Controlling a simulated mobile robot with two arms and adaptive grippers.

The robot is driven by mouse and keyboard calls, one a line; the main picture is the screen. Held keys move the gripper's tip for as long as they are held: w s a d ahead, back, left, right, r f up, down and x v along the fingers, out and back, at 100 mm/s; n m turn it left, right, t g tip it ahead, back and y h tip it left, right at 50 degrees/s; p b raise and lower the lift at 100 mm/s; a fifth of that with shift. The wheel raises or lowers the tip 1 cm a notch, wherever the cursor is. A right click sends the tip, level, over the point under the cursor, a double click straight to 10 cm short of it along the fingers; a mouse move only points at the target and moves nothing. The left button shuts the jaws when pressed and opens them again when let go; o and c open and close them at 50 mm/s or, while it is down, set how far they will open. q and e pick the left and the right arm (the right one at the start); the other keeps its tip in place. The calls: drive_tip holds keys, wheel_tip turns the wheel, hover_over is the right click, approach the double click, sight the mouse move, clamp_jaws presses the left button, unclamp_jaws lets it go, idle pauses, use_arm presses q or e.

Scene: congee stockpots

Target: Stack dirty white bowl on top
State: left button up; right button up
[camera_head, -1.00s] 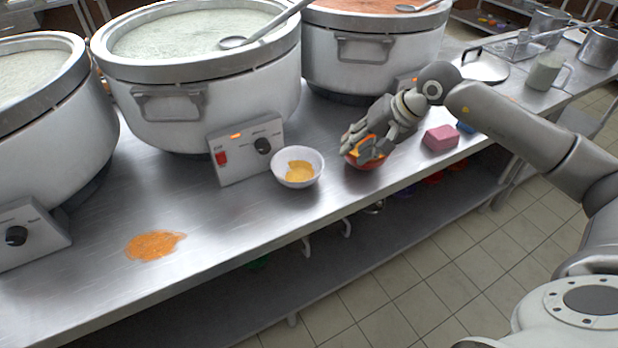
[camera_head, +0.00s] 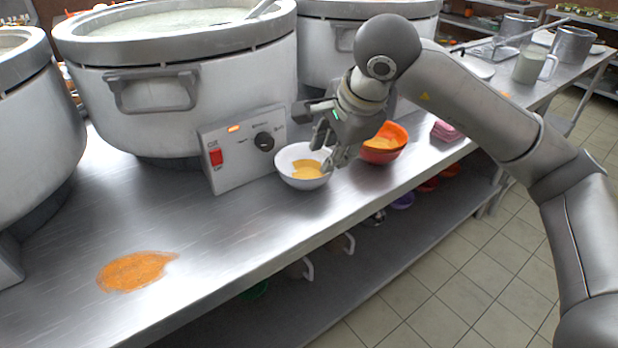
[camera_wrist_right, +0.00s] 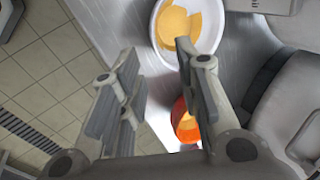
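The dirty white bowl (camera_head: 297,180) holds yellow-orange residue and stands upright on the steel counter, in front of a control box. It also shows at the top of the right wrist view (camera_wrist_right: 158,42). My right gripper (camera_head: 328,150) is open and empty at the white bowl's right side, its fingers overlapping the rim in the head view. In the wrist view its fingers (camera_wrist_right: 152,85) are spread apart, with the bowl just beyond the tips. Right of it, an orange bowl (camera_head: 390,131) seems to sit tilted in a red bowl (camera_head: 383,156). My left gripper is not in view.
Large stockpots (camera_head: 230,85) line the back of the counter. The control box (camera_head: 240,150) stands close behind the white bowl. A pink sponge (camera_head: 446,131) lies to the right. An orange spill (camera_head: 137,270) is at the left. The counter's front edge is close to the bowls.

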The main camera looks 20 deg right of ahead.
sight(314, 186)
drive_tip(key=x, duration=0.9)
drive_tip(key=shift+s+d+f, duration=0.1)
drive_tip(key=shift+s+f, duration=0.1)
drive_tip(key=shift+w, duration=0.1)
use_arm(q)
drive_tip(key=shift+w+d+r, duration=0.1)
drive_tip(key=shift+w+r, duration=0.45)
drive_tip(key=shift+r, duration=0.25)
use_arm(e)
drive_tip(key=shift+c, duration=0.4)
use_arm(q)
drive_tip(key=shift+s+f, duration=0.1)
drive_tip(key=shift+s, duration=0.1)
use_arm(e)
clamp_jaws()
